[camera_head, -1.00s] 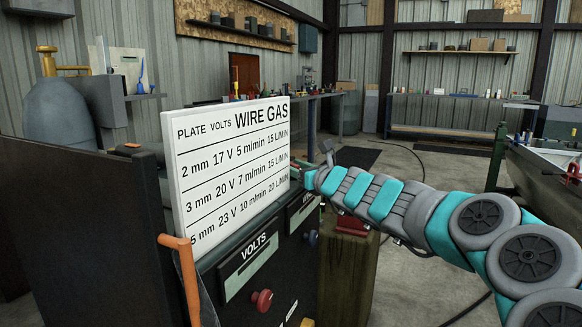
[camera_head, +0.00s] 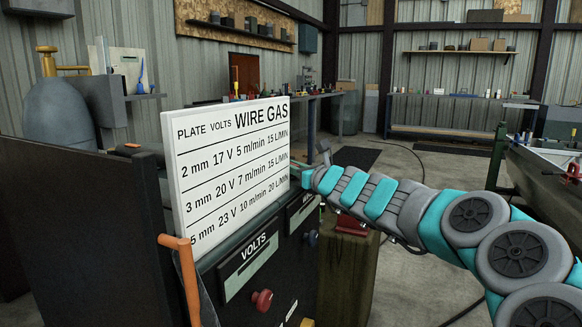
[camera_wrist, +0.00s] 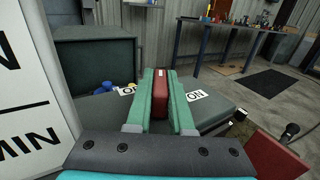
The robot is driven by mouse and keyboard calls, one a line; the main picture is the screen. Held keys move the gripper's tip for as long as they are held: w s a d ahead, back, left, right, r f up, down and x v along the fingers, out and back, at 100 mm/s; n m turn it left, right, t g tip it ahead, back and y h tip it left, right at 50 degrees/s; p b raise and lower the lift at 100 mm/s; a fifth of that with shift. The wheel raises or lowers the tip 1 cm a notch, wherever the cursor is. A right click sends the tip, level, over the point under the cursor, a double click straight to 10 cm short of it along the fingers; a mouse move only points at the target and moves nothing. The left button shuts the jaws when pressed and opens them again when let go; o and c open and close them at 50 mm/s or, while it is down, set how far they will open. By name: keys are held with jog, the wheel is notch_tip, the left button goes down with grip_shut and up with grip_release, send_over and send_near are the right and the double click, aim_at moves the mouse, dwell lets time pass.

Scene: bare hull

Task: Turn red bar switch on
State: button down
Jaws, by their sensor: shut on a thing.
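In the wrist view the red bar switch (camera_wrist: 161,92) stands upright on top of the dark machine (camera_wrist: 225,112). My gripper (camera_wrist: 161,78) has its two green fingers on either side of the bar, shut on it. A white label (camera_wrist: 196,95) reading ON, upside down, lies just right of the fingers. A second white label (camera_wrist: 127,90) at the left is partly hidden by a finger. In the head view my gripper (camera_head: 303,178) reaches behind the right edge of the white sign, and I cannot make out the bar there.
The white chart sign (camera_head: 232,165) stands close on the left of the gripper. The machine front has a red knob (camera_head: 262,301) and a VOLTS panel (camera_head: 250,265). A red block (camera_head: 352,222) sits on a post to the right. Open floor lies beyond.

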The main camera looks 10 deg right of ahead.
jog(key=shift+a+f+h+b, duration=0.2)
jog(key=shift+h+b, duration=0.3)
jog(key=shift+b, duration=1.05)
jog(key=b, duration=0.1)
jog(key=m+t+h+b, duration=0.1)
jog(key=b, duration=0.1)
jog(key=shift+d+r+m, duration=0.15)
jog(key=shift+m, duration=0.15)
jog(key=c, duration=0.8)
grip_release()
jog(key=v, duration=0.7)
jog(key=shift+s+b, duration=0.4)
jog(key=shift+b, duration=0.05)
jog(key=shift+r, duration=0.1)
